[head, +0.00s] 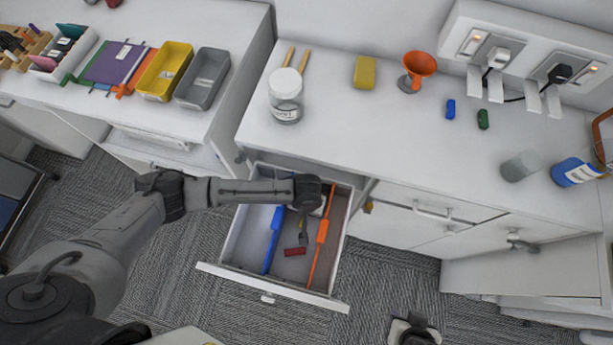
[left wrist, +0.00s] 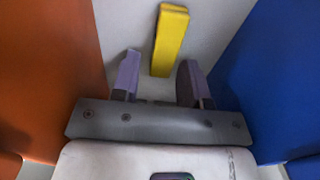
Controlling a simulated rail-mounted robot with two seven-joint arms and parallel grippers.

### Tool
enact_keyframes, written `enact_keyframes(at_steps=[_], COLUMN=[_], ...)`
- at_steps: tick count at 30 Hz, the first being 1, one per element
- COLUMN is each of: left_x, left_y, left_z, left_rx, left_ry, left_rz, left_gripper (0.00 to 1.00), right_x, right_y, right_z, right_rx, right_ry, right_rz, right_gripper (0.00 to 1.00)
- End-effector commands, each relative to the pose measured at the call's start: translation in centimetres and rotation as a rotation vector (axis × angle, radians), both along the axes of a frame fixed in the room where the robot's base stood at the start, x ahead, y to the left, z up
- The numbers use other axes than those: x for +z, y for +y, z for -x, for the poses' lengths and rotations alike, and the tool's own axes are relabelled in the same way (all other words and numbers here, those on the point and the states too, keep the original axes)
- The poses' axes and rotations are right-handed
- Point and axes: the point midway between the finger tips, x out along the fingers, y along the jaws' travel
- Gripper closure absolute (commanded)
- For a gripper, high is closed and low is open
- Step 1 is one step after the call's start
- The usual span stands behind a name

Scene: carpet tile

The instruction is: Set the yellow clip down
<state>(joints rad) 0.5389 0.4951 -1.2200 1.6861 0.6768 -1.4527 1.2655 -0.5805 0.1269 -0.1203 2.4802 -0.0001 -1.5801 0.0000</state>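The yellow clip (left wrist: 170,40) lies in the middle compartment of the open drawer (head: 325,300), on its pale floor, in the left wrist view. My left gripper (left wrist: 158,78) is open; its two fingers are apart on either side of the clip's near end, with a gap to each. In the head view my left gripper (head: 303,218) reaches down into the drawer between the blue divider (head: 272,240) and the orange divider (head: 322,232), and mostly hides the clip there. A dark part at the bottom edge seems to be my right gripper (head: 412,333); its fingers cannot be made out.
A red object (head: 295,251) lies in the same compartment, nearer the drawer front. The counter above holds a jar (head: 286,97), a yellow sponge (head: 365,72) and an orange funnel (head: 420,64). A yellow bin (head: 165,72) and a grey bin (head: 203,78) stand at left.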

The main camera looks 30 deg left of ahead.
Motion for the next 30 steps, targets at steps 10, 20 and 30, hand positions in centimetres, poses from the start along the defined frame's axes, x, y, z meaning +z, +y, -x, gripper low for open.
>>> enact_keyframes(at_steps=[10,20,30], left_x=[0.2,5.2,10.6], left_y=[0.0,0.0,-0.1], left_z=[-0.1,-0.1,-0.1], left_rx=[0.0,-0.001,0.0], left_ry=[-0.001,-0.002,-0.001], left_rz=[0.0,0.003,0.002], left_gripper=[0.53,0.53,0.53], right_x=[-0.1,0.9,1.6], right_y=[0.2,0.3,0.2], right_z=[0.0,0.0,0.0], right_rx=[-0.005,-0.007,-0.005], right_ry=[0.0,0.0,-0.001], right_rz=[-0.008,-0.011,-0.007], right_gripper=[0.57,0.57,0.57])
